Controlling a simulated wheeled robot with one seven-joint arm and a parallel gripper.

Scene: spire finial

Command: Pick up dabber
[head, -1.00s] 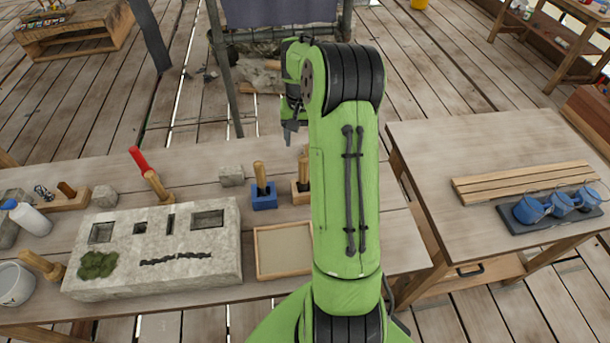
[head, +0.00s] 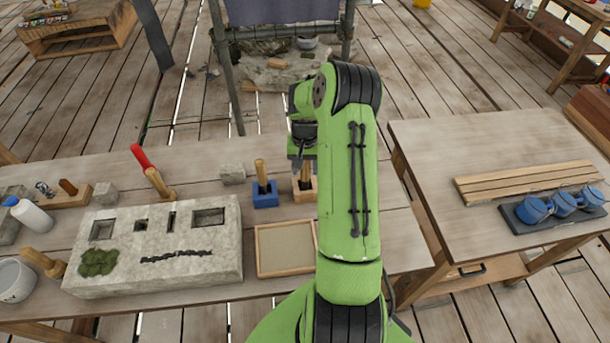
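Two tools with upright shafts stand in small blocks near the back of the workbench. One has a wooden handle (head: 261,172) and stands in a blue block (head: 265,200). The other stands in a light wooden block (head: 304,195); only its dark lower part (head: 305,181) shows. I cannot tell which of these is the dabber. My gripper (head: 301,158) points down over the tool in the wooden block and hides its upper end. I cannot tell whether the fingers are open or touch the handle.
A carved stone slab (head: 150,285) with moss fills the bench's left part. A framed tray (head: 287,250) lies in front of the blocks. A small stone (head: 232,174) and a red-handled tool (head: 152,171) are farther left. Blue mugs (head: 563,203) stand on the right table.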

